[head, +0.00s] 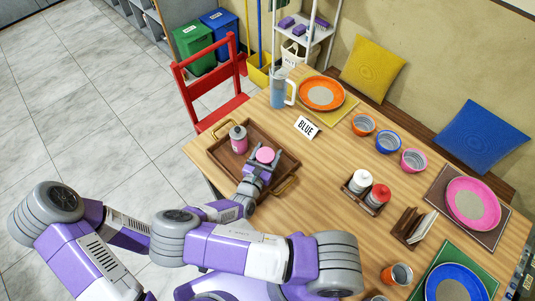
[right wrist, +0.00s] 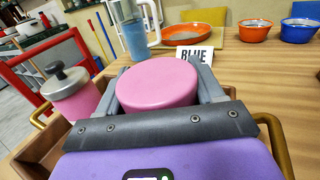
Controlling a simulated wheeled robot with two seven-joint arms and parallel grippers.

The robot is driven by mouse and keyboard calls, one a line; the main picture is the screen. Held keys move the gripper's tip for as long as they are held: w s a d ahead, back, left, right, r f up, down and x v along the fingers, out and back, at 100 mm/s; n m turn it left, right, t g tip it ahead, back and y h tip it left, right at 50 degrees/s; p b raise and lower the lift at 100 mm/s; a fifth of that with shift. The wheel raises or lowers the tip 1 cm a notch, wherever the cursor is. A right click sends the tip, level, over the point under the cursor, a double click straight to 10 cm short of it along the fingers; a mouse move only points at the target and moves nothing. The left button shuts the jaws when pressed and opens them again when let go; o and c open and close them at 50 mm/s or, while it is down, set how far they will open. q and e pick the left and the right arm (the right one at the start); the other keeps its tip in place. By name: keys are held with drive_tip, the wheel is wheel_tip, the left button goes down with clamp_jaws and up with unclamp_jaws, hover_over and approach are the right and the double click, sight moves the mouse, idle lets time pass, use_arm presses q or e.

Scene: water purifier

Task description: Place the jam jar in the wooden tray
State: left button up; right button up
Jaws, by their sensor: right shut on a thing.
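The jam jar (head: 265,155) shows as a round pink lid between the fingers of my right gripper (head: 262,163). In the right wrist view the pink lid (right wrist: 158,83) sits between the two grey fingers of my right gripper (right wrist: 170,90), which is shut on the jar. The jar's body is mostly hidden. The wooden tray (head: 232,166) with brass handles lies on the table, and the jar is over its right part. I cannot tell whether the jar touches the tray floor. My left gripper is not clearly in view.
A pink bottle with a grey top (head: 238,139) stands in the tray, left of the jar. A blue pitcher (head: 279,90), a BLUE sign (head: 306,127) and an orange plate (head: 321,93) lie beyond. A condiment caddy (head: 366,192) stands to the right. Bare table lies between tray and caddy.

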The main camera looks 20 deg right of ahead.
drive_tip(key=shift+f, duration=0.2)
drive_tip(key=o, duration=1.6)
